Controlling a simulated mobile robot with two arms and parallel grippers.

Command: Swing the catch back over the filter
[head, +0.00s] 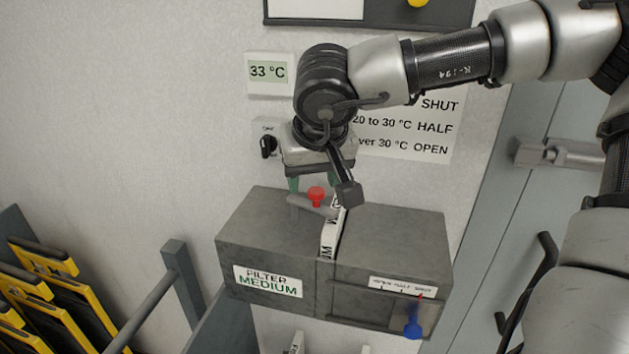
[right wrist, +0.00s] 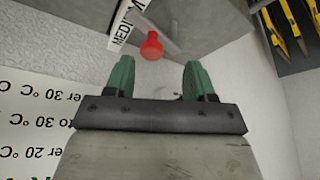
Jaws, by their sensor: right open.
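A grey housing box (head: 268,235) is on the wall, with a "FILTER MEDIUM" label on its left front. The filter (head: 331,236), a thin slab with a white lettered edge, sits in the slot of the box; its lettered edge also shows in the right wrist view (right wrist: 128,22). The catch (head: 302,203) is a grey bar on top of the box, left of the filter, with a red knob (head: 316,195). I cannot tell whether its end reaches over the filter. My right gripper (head: 312,186) is open above the catch. In the wrist view the red knob (right wrist: 151,46) lies beyond the open green fingers (right wrist: 157,72). My left gripper is out of view.
A blue knob (head: 413,322) hangs below a scale at the box's right front. A 33 °C display (head: 268,72), a black rotary switch (head: 268,146) and a temperature sign (head: 425,130) are on the wall behind. Yellow-edged plates (head: 45,290) stand at lower left.

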